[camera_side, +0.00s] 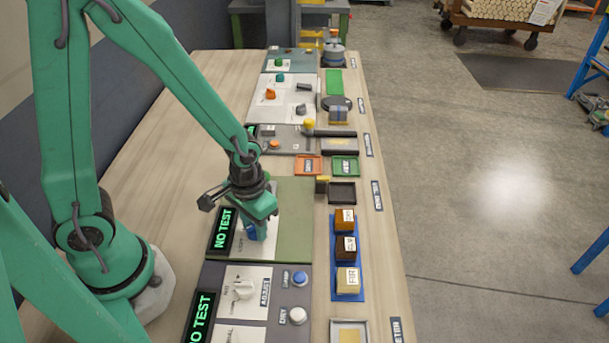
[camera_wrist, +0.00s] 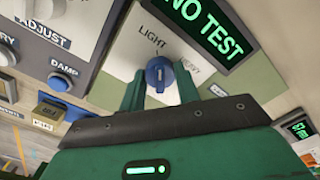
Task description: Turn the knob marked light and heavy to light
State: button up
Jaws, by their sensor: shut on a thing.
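The blue knob (camera_wrist: 160,75) sits on a white plate (camera_wrist: 134,46) in the wrist view. The word LIGHT is printed beyond it, and a partly hidden word, likely HEAVY, is to its right. The knob has a raised ridge with a pale mark; which word it points to is hard to tell. My gripper (camera_wrist: 160,88) is shut on the knob, one green finger on each side. In the side view my gripper (camera_side: 260,212) reaches down over the knob (camera_side: 252,232), which is partly hidden.
A NO TEST display (camera_side: 224,230) stands beside the plate. A blue tray (camera_side: 359,235) of wood blocks lies to the right.

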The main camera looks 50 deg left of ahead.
jog(key=shift+n, duration=0.8)
jog(key=o, duration=1)
jog(key=shift+r, duration=0.1)
jog(key=shift+r, duration=3.8)
jog(key=shift+r, duration=0.15)
